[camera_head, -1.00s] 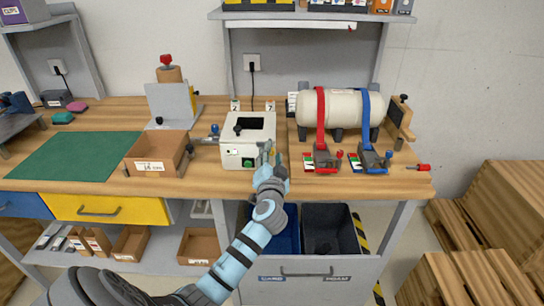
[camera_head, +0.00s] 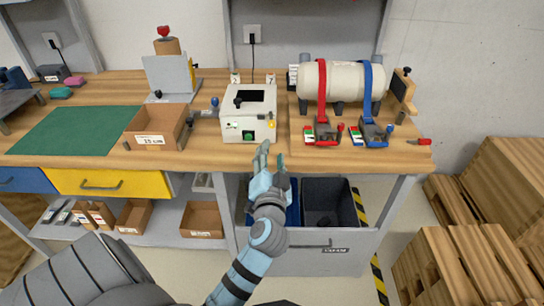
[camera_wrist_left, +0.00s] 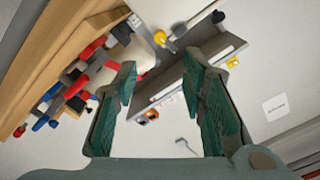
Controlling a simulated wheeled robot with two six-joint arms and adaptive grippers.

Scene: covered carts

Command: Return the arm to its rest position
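My left arm (camera_head: 252,262) reaches up from the bottom of the head view. Its left gripper (camera_head: 270,158) is in front of the white box (camera_head: 250,118) and appears over the bench's front edge. The left wrist view shows the two green-padded fingers (camera_wrist_left: 161,80) spread apart with nothing between them. My right gripper is in neither view.
A white tank (camera_head: 342,82) under red and blue straps stands right of the box. An open brown bin (camera_head: 160,115) and green mat (camera_head: 75,148) lie left. Below are a blue bin and a grey bin (camera_head: 330,185). Wooden crates (camera_head: 450,260) stand on the right floor.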

